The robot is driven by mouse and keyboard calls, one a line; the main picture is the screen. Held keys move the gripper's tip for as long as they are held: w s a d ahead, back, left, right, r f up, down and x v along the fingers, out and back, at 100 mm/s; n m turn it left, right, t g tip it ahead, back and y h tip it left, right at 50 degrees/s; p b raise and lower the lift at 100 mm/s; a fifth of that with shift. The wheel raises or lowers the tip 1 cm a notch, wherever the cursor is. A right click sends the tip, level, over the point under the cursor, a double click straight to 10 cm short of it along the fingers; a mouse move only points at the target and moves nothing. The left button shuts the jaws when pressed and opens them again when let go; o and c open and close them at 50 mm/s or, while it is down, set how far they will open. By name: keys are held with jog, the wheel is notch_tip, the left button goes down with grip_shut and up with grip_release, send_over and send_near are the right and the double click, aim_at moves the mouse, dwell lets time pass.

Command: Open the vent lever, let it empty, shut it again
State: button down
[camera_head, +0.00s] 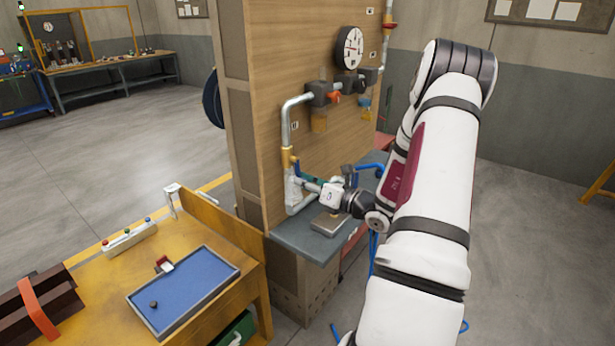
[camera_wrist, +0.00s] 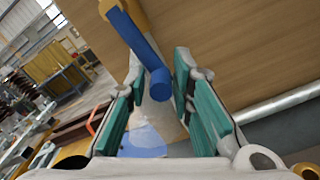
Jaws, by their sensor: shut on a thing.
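The vent lever is a blue bar (camera_wrist: 143,50) in the wrist view, slanting from a yellow valve body (camera_wrist: 125,8) down to a round end between my fingers. The yellow valve body also shows in the head view (camera_head: 287,159), low on the grey pipe at the panel's left edge. My gripper (camera_wrist: 160,88), with its teal pads, is shut on the lever near its end. In the head view my gripper (camera_head: 297,183) is at the pipe just below the valve, and the blue bar is hidden there. I cannot tell whether the valve is open.
A round gauge (camera_head: 349,47) is high on the wooden panel (camera_head: 278,60); its reading is too small to tell. Another blue handle (camera_head: 369,167) is farther right. A grey shelf (camera_head: 300,238) lies below my gripper. A yellow bench (camera_head: 105,270) with a blue tray (camera_head: 226,264) stands left.

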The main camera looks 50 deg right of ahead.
jog(key=shift+a+r+m, duration=0.15)
jog(key=shift+r+m, duration=0.05)
jog(key=shift+m, duration=0.3)
jog(key=c, duration=1.6)
grip_release()
jog(key=shift+o, duration=0.2)
jog(key=shift+a+f, duration=0.1)
jog(key=s, duration=1.2)
jog(key=shift+d, duration=0.45)
